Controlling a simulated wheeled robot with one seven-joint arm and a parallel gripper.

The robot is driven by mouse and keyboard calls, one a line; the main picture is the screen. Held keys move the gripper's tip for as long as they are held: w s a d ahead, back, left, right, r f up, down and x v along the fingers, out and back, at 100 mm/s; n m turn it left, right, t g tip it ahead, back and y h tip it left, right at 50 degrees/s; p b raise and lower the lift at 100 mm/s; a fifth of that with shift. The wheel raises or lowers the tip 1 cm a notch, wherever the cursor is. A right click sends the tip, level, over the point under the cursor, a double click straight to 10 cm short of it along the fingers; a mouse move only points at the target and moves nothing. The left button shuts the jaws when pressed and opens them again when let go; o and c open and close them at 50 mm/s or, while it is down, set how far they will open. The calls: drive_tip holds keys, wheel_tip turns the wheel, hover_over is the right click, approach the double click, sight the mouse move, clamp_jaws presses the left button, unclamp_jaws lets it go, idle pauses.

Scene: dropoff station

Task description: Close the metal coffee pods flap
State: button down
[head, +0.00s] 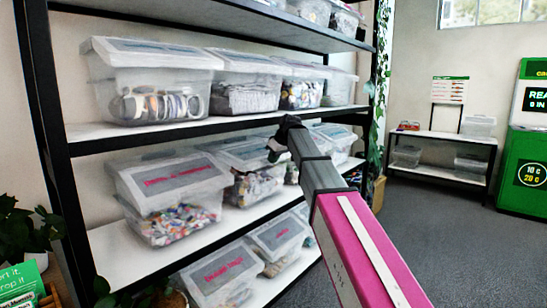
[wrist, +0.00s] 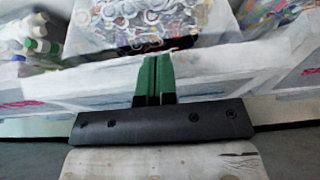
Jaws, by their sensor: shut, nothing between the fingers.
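Several clear bins with white lids stand on the shelves, and their labels are too blurred for me to tell which is for metal coffee pods. My gripper (head: 274,150) is shut and empty in front of the second middle-shelf bin (head: 246,185), whose lid (head: 238,150) is partly behind it. In the wrist view, the green fingers of my gripper (wrist: 154,58) are together in front of a clear bin (wrist: 150,22) of round, multicoloured items. A pale lid edge (wrist: 205,90) runs behind the fingers. I cannot tell whether they touch it or how far the flap is open.
Another bin (head: 170,195) with red lettering on its lid stands left of my gripper. The black-framed shelf (head: 210,133) above is close to my arm. Lower bins (head: 222,278) stand below. Open grey floor (head: 440,235) lies to the right.

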drive_tip(key=f, duration=0.4)
drive_tip(key=shift+w+a+t+y, duration=0.15)
drive_tip(key=shift+a+t+y, duration=0.1)
drive_tip(key=shift+t+y, duration=0.15)
drive_tip(key=shift+w+a+f, duration=0.15)
drive_tip(key=shift+f, duration=0.3)
drive_tip(key=shift+r, duration=0.1)
